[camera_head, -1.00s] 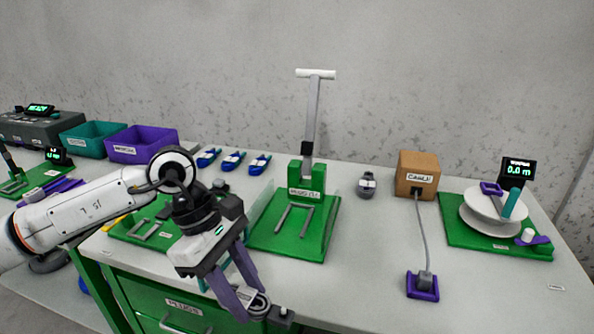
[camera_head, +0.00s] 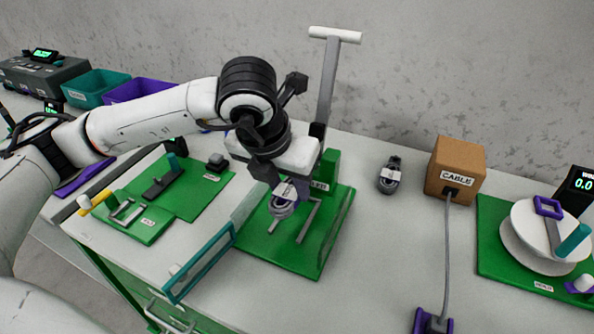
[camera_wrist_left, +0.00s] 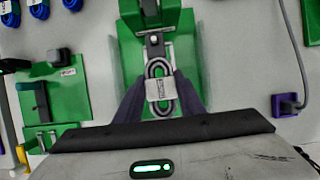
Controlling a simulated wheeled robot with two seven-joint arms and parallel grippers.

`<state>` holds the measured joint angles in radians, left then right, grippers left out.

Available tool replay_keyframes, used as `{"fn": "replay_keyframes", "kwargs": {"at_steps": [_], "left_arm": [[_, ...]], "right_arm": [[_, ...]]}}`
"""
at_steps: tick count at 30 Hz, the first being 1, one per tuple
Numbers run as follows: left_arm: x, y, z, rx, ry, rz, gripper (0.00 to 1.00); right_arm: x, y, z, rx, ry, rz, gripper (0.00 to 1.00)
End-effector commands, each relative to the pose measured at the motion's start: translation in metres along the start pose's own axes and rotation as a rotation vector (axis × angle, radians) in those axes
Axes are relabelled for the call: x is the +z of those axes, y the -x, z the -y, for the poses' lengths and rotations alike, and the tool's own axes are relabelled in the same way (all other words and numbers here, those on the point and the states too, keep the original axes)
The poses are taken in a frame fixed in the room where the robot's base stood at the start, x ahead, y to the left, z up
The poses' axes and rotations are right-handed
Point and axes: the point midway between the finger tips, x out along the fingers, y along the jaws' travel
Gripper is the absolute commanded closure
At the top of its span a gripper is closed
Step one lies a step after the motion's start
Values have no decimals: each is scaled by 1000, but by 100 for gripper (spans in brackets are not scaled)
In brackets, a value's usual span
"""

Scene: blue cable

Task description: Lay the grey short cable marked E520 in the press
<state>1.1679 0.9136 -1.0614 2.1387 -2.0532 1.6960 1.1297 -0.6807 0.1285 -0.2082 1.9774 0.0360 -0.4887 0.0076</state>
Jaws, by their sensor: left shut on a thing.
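My left gripper (camera_head: 287,192) is shut on a small grey coiled cable (camera_head: 281,208) with a white label, too small to read. In the left wrist view the same coil (camera_wrist_left: 161,90) sits between the two purple fingers. The press has a green base (camera_head: 305,262) with two grey rails and a tall lever (camera_head: 328,80) with a white T-handle standing up. The coil is over the rails near the press's upright; I cannot tell whether it touches the base. My wrist hides part of the upright. My right gripper is not in view.
A teal-framed panel (camera_head: 200,264) stands at the press's left side. Another labelled grey coil (camera_head: 389,176) lies beside the brown cable box (camera_head: 455,170), whose grey cable runs forward. A white reel (camera_head: 540,240) is at right.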

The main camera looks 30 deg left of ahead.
Motion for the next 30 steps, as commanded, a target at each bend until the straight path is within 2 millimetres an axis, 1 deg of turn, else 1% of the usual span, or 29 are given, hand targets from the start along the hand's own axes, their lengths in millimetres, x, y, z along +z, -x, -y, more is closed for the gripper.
{"fn": "replay_keyframes", "kwargs": {"at_steps": [8,16,19,24,30], "left_arm": [[-7,-15,0,1,1,-2,87],[-17,-39,0,0,0,-3,87],[-21,-50,0,-1,0,-1,87],[-23,-56,0,-1,0,-1,87],[-23,-55,0,-1,-1,-1,87]], "right_arm": [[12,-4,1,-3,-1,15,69],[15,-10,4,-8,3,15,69],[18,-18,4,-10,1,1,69],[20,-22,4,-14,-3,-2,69],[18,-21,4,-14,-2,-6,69]]}}
